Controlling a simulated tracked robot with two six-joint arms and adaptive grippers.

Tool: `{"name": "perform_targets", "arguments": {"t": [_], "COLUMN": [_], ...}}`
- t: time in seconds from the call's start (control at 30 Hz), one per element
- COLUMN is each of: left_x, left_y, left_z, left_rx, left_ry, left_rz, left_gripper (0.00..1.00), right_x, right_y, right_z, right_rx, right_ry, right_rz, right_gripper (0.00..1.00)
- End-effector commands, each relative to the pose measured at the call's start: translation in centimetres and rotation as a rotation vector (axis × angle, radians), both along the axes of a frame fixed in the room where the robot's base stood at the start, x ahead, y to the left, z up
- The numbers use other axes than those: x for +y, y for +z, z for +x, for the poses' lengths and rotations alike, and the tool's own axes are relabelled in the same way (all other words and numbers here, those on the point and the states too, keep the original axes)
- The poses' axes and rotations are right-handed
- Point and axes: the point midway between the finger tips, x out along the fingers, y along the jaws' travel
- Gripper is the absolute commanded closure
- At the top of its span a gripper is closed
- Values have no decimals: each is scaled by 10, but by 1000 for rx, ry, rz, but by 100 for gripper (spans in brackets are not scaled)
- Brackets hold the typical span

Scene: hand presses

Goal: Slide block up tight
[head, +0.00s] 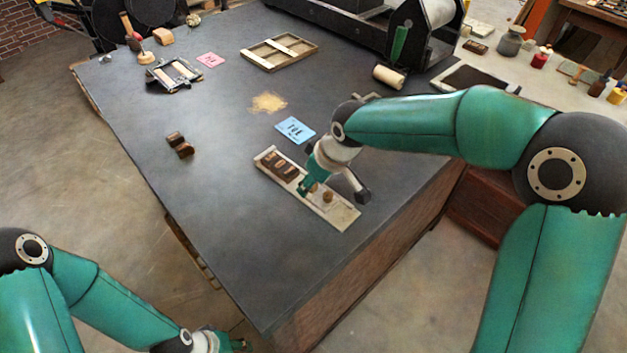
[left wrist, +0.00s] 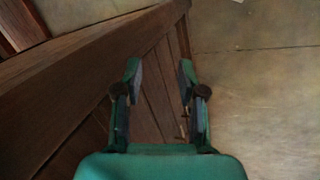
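A shallow pale tray (head: 341,214) lies near the right edge of the dark table top. Dark brown letter blocks (head: 283,168) sit side by side in its far-left part. A small tan knob-like piece (head: 327,197) shows in the tray's nearer part; what it is fixed to is unclear. My right gripper (head: 333,193) is low over the tray, with its fingers apart on either side of this piece; contact cannot be told. The gripper and wrist hide part of the tray. My left gripper (left wrist: 159,78) is open and empty beside the table's wooden side, below the top.
Two brown blocks (head: 180,145) lie on the table left of the tray. A blue card (head: 295,130) lies just behind it. A wooden frame (head: 279,52), a pink card (head: 210,60) and a press (head: 425,30) are farther back. The table's near left is clear.

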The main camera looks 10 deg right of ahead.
Motion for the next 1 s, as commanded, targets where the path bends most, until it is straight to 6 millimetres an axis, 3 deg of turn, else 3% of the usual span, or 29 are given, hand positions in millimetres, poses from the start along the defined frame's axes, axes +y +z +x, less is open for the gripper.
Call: {"name": "perform_targets", "arguments": {"t": [0.4,0.6,1.0], "left_x": [0,0,0], "left_y": [0,0,-1], "left_z": [0,0,0], "left_rx": [0,0,1], "left_ry": [0,0,0], "left_rz": [0,0,0], "left_gripper": [60,60,60], "right_x": [-16,-22,-24], "right_y": [71,96,104], "right_z": [-23,-33,-36], "right_rx": [-7,-3,0], "right_ry": [-1,-1,-1], "right_rz": [1,1,0], "right_gripper": [52,52,52]}}
